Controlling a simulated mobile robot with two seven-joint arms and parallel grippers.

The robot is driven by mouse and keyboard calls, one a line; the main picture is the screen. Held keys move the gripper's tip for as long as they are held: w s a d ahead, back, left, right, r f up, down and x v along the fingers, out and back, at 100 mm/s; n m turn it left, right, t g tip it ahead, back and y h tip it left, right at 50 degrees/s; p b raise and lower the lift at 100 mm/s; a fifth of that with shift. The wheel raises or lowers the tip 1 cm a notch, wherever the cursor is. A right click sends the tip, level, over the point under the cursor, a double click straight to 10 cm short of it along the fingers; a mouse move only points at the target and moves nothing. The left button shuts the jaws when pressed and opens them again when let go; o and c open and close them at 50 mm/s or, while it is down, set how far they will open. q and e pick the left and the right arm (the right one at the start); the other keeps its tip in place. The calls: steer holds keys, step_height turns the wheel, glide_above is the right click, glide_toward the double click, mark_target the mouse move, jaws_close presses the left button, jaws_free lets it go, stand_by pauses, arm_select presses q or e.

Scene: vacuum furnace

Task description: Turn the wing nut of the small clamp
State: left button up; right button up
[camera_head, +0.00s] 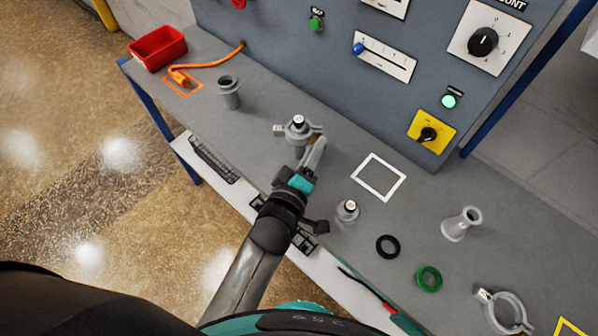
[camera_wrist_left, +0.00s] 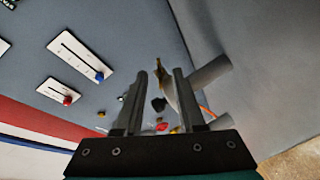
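The small clamp (camera_head: 291,129) sits around an upright grey fitting with a white-and-black top (camera_head: 298,121) on the grey bench. A small brownish piece, perhaps the wing nut (camera_head: 318,137), shows at its right side, partly hidden by my fingers. My left gripper (camera_head: 316,148) reaches in from below, right at that side of the clamp. In the left wrist view, its two fingers (camera_wrist_left: 162,75) stand apart, with a thin tan-edged grey piece of the clamp (camera_wrist_left: 167,84) showing between and beyond them. I cannot tell if they touch it. My right gripper is not in view.
Left of the clamp stand a grey fitting (camera_head: 228,93) and a red bin (camera_head: 158,48). To the right are a white square outline (camera_head: 379,177), a fitting (camera_head: 347,210), black and green rings (camera_head: 429,279) and a larger clamp (camera_head: 506,313). A control panel (camera_head: 290,50) rises behind.

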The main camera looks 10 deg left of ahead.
arm_select(q)
steer(key=v, duration=1.4)
steer(key=shift+s+r+p, duration=0.15)
steer(key=shift+s+p, duration=0.1)
steer(key=shift+p, duration=0.2)
steer(key=shift+a, duration=0.1)
